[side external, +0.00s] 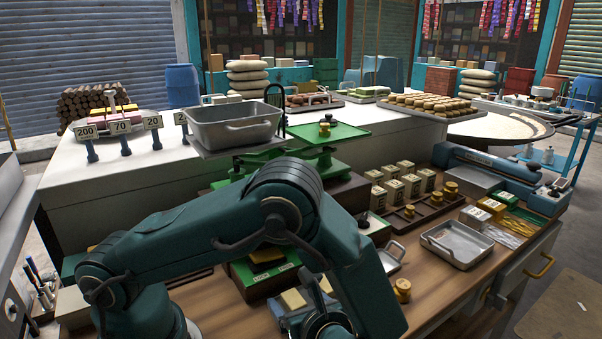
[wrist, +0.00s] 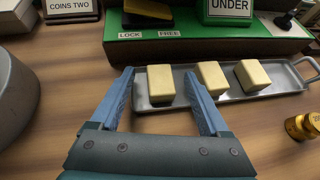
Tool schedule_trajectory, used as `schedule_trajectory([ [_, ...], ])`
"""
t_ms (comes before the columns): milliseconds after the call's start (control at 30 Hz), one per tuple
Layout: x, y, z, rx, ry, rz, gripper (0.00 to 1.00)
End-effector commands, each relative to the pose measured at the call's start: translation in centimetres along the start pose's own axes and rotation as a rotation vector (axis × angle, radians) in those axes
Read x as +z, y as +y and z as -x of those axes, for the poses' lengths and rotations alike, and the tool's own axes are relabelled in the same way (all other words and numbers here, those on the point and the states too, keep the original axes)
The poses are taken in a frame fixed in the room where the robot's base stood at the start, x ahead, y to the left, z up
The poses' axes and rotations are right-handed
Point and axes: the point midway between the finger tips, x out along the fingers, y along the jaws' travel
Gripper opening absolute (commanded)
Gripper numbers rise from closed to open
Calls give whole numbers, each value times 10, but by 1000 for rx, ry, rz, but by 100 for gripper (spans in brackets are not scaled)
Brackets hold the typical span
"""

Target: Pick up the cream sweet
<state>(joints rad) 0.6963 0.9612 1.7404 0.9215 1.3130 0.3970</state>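Three cream sweets, pale block shapes, sit in a row on a grey metal tray (wrist: 236,97) in the wrist view: a left one (wrist: 160,84), a middle one (wrist: 212,77) and a right one (wrist: 252,75). My gripper (wrist: 159,74) is open, with its two blue fingers apart and nothing clamped. The left sweet shows between the fingertips; I cannot tell whether they are level with it. In the side view, my gripper (side external: 325,322) is low at the front, and a cream sweet (side external: 293,299) shows beside it. My arm hides part of the tray there.
A green box with LOCK and FREE labels (wrist: 150,34) stands right behind the tray. A brass weight (wrist: 299,126) is at the right, and a grey rounded vessel (wrist: 14,100) at the left. Bare wooden counter (wrist: 60,85) lies between.

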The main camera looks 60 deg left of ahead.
Motion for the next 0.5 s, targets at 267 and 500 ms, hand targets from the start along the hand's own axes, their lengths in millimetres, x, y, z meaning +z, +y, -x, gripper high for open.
schedule_trajectory([
  [267,0,0,0,1,0,0,0],
  [500,0,0,1,1,0,1,0],
])
